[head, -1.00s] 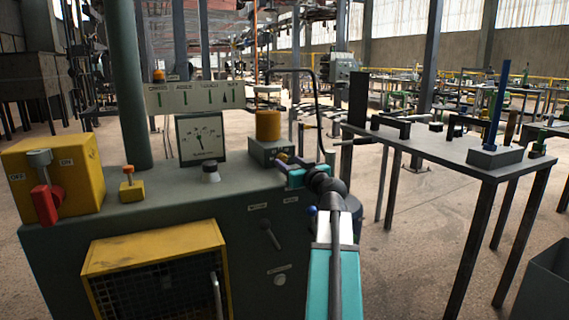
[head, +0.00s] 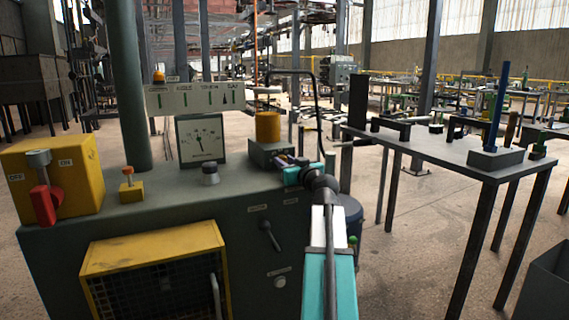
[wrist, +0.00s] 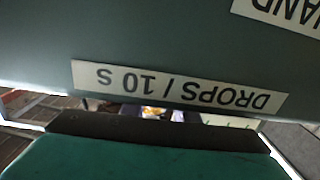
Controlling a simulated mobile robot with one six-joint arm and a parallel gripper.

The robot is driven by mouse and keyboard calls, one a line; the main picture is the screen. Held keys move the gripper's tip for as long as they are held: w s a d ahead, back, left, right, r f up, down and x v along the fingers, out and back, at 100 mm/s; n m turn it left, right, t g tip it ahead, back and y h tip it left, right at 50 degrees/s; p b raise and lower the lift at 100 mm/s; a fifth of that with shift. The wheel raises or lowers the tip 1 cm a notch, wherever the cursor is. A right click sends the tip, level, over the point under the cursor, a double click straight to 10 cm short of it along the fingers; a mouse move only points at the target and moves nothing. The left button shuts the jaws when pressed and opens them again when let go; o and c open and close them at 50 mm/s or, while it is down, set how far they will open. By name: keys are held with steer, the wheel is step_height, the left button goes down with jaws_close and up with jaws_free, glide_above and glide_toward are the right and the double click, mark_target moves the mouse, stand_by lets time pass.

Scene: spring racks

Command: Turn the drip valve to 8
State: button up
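An amber cup (head: 268,126) stands on a small grey box (head: 262,153) at the right end of the green machine top. My gripper (head: 288,163) is at the front right of this box, with small purplish and pale parts at its tip that are too small to make out. In the wrist view a label (wrist: 180,86) reads "DROPS / 10 S" upside down on a grey-green face, close ahead of my teal gripper body (wrist: 150,158). The valve knob and its pointer cannot be made out. I cannot tell whether the fingers are apart or closed.
A dial gauge (head: 201,138) and a dark-and-pale knob (head: 210,174) are left of the box. A thin black bent pipe (head: 315,95) rises behind my gripper. A yellow switch box (head: 75,165) is at far left. A dark table (head: 440,152) stands right, across open floor.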

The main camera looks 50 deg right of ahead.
steer(key=shift+c, duration=1.2)
steer(key=shift+f+n+b, duration=0.15)
steer(key=shift+n+b, duration=0.15)
steer(key=shift+b, duration=0.4)
steer(key=shift+n+b, duration=0.5)
steer(key=shift+b, duration=0.15)
steer(key=o, duration=1.1)
steer(key=shift+c, duration=0.2)
steer(key=shift+s+a, duration=0.1)
